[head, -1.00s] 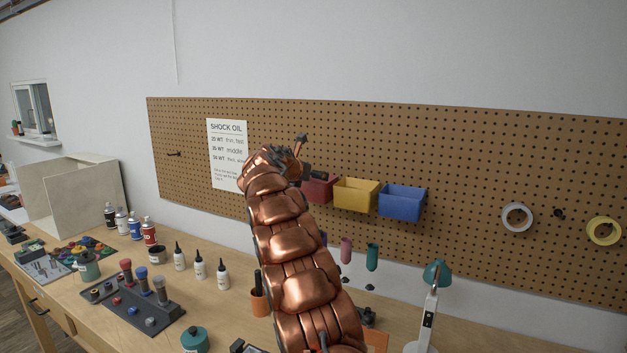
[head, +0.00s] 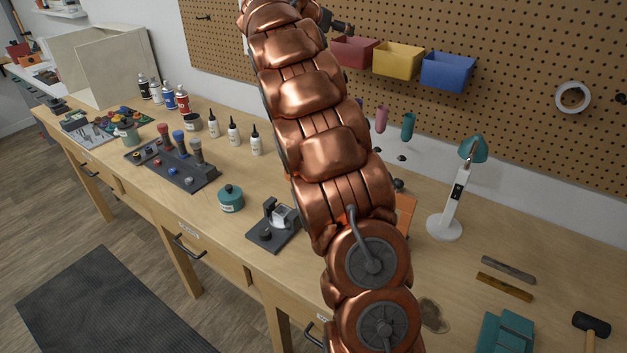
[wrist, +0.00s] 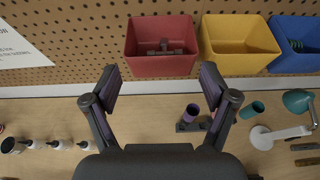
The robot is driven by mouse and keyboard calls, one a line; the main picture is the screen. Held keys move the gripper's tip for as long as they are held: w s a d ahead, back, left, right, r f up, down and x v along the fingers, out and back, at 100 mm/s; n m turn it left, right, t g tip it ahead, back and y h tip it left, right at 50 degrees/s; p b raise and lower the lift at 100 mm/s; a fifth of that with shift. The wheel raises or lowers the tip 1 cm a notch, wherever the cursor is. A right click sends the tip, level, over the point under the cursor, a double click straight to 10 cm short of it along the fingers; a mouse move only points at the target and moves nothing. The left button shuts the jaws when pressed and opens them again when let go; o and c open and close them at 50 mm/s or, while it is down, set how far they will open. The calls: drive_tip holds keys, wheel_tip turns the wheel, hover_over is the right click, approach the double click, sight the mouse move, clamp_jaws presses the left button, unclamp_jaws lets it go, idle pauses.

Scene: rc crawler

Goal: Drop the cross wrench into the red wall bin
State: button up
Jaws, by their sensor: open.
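The red wall bin (wrist: 160,60) hangs on the pegboard, and in the wrist view it is just beyond my fingertips. A grey, cross-like metal piece (wrist: 166,48) lies inside it and looks like the cross wrench; its lower part is hard to make out. My gripper (wrist: 160,86) is open, its two dark fingers spread wide with nothing between them. In the head view the red bin (head: 352,52) shows at the top, right of my copper arm.
A yellow bin (head: 397,61) and a blue bin (head: 447,71) hang to the right of the red one. Below, the workbench (head: 285,170) holds bottles, a teal lamp (head: 455,195) and tool stands.

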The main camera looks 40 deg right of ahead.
drive_tip(key=s+a+f+m+g+y, duration=0.2)
drive_tip(key=s+a+f+m+y, duration=0.2)
drive_tip(key=s+a, duration=1)
drive_tip(key=s+a+f+m+g+y, duration=0.1)
drive_tip(key=s+a+f+m+y, duration=0.3)
drive_tip(key=s+a+f+m, duration=0.6)
drive_tip(key=s+a+f+m+g+y, duration=0.2)
drive_tip(key=s+a+f+m+y, duration=0.3)
drive_tip(key=s+a+f, duration=0.9)
drive_tip(key=s+a+m, duration=0.2)
drive_tip(key=s+a, duration=0.4)
drive_tip(key=a, duration=0.1)
drive_tip(key=shift+s+a+f+g, duration=0.25)
drive_tip(key=shift+f+g, duration=0.05)
drive_tip(key=shift+f, duration=0.05)
